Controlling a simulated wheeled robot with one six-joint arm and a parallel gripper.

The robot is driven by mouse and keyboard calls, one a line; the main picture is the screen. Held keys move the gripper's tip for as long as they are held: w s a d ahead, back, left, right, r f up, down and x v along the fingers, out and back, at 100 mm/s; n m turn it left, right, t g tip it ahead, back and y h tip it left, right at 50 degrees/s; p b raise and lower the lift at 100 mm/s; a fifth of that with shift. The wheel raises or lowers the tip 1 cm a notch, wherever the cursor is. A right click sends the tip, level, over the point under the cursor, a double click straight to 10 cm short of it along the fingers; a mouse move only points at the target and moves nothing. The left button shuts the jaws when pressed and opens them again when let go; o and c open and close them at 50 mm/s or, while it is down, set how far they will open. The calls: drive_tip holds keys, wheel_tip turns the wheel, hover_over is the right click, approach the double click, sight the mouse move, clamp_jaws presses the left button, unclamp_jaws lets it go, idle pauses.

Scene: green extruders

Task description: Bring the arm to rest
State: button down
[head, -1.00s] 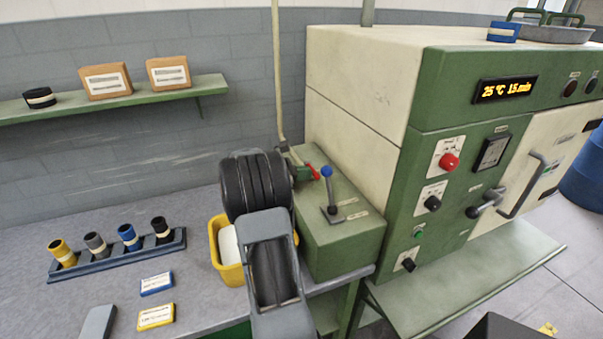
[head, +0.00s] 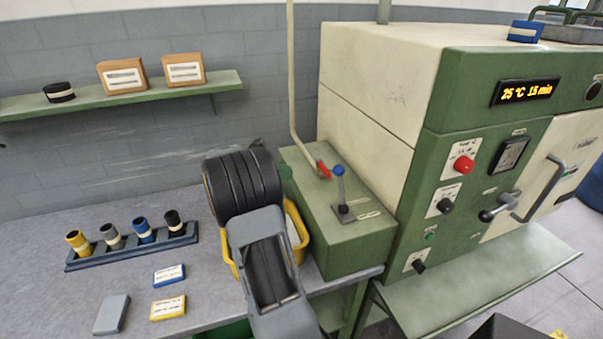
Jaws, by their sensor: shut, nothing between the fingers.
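My arm shows in the middle of the head view as a black ribbed joint and a grey link, above the bench's front edge. The arm stands in front of a yellow tub (head: 297,235) and hides much of it. My gripper's fingers do not show in this view. No held object can be seen.
A rack of several coloured cylinders (head: 130,247), flat cards and a grey block (head: 111,314) are on the bench at left. A shelf (head: 140,100) runs above.

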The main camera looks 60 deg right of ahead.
drive_tip(key=v, duration=0.4)
drive_tip(key=shift+s, duration=0.1)
drive_tip(key=s+a+f+m+t+y, duration=0.2)
drive_tip(key=a+f+m+t+y, duration=0.35)
drive_tip(key=a+f, duration=0.4)
drive_tip(key=s+a+r+m+t+y, duration=0.2)
drive_tip(key=a+t+y, duration=0.1)
drive_tip(key=a, duration=0.8)
drive_tip(key=s+a+r+m+t+y, duration=0.2)
drive_tip(key=a+t, duration=0.3)
drive_tip(key=a, duration=0.7)
drive_tip(key=shift+s+a+r+t+y, duration=0.25)
drive_tip(key=shift+s+r+t+y, duration=0.1)
drive_tip(key=shift+s+r+y, duration=0.4)
